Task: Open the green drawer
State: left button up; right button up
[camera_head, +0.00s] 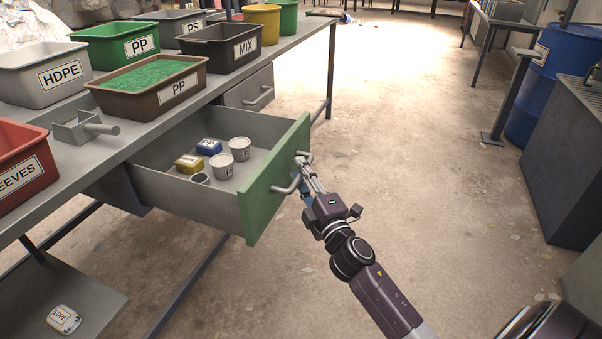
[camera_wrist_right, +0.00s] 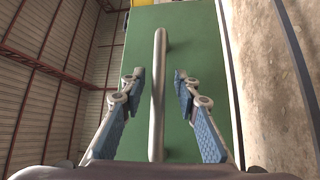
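The green drawer front (camera_head: 277,180) stands well out from under the workbench, so the drawer is open and its grey inside shows in the head view. A grey bar handle (camera_head: 287,189) is fixed across the front. My right gripper (camera_head: 304,172) is at this handle. In the right wrist view the handle (camera_wrist_right: 159,125) runs between the two fingers of the right gripper (camera_wrist_right: 159,80), with a gap on both sides, so the gripper is open around it. The green front (camera_wrist_right: 200,45) fills the space behind. My left gripper is out of view.
Labelled bins, including a brown PP bin (camera_head: 110,101), stand on the workbench (camera_head: 75,160). A blue barrel (camera_head: 552,75) stands right. The middle floor is clear.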

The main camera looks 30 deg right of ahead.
jog(key=s+a+f, duration=0.1)
jog(key=s, duration=1)
jog(key=shift+s+a+f, duration=0.3)
jog(key=shift+s, duration=0.1)
